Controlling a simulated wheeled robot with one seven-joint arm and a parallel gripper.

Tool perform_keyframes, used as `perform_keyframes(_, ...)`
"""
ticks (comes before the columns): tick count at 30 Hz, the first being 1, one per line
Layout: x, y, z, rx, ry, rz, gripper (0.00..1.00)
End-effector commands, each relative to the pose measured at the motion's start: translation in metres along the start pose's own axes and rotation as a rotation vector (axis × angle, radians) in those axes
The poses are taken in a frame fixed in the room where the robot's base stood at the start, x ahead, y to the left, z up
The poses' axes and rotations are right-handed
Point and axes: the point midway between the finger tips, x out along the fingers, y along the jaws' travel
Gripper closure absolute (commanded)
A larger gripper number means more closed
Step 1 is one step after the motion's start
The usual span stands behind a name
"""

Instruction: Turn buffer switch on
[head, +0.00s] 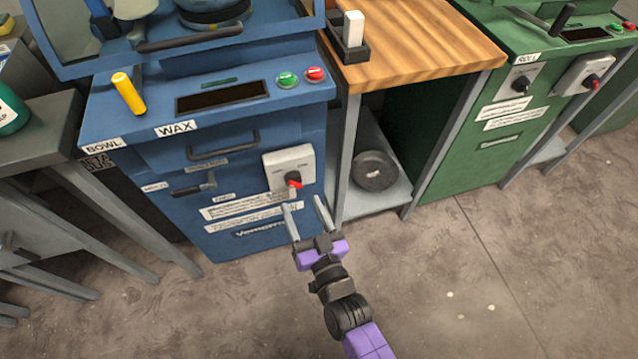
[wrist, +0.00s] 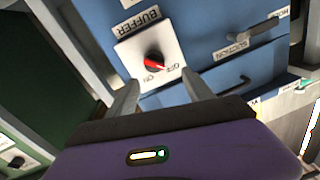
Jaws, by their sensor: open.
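The buffer switch is a white box (head: 289,168) with a dark rotary knob that has a red tip (head: 294,182), on the front of the blue machine (head: 240,150). In the wrist view the switch box (wrist: 170,45) carries a "BUFFER" label and OFF and ON marks. Its red knob (wrist: 153,64) sits near the box's middle; I cannot tell which mark it points to. My gripper (head: 303,203) is open and empty, in front of and just below the switch. In the wrist view my gripper's fingertips (wrist: 160,78) lie on either side of the knob, apart from it.
A suction lever (head: 194,186) sticks out left of the switch. A table leg (head: 345,160) stands to the right, with a round dark disc (head: 374,171) on the lower shelf. The green machine (head: 500,125) has its own switches. The floor in front is clear.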

Motion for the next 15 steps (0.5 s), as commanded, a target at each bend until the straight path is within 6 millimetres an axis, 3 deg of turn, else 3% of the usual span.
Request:
perform_keyframes(2, -0.004, 0.002, 0.012, 0.002, -0.021, 0.006, 0.40)
perform_keyframes(5, 0.003, 0.003, 0.010, -0.002, -0.014, 0.009, 0.40)
perform_keyframes(15, 0.051, 0.004, 0.011, -0.004, -0.015, 0.009, 0.40)
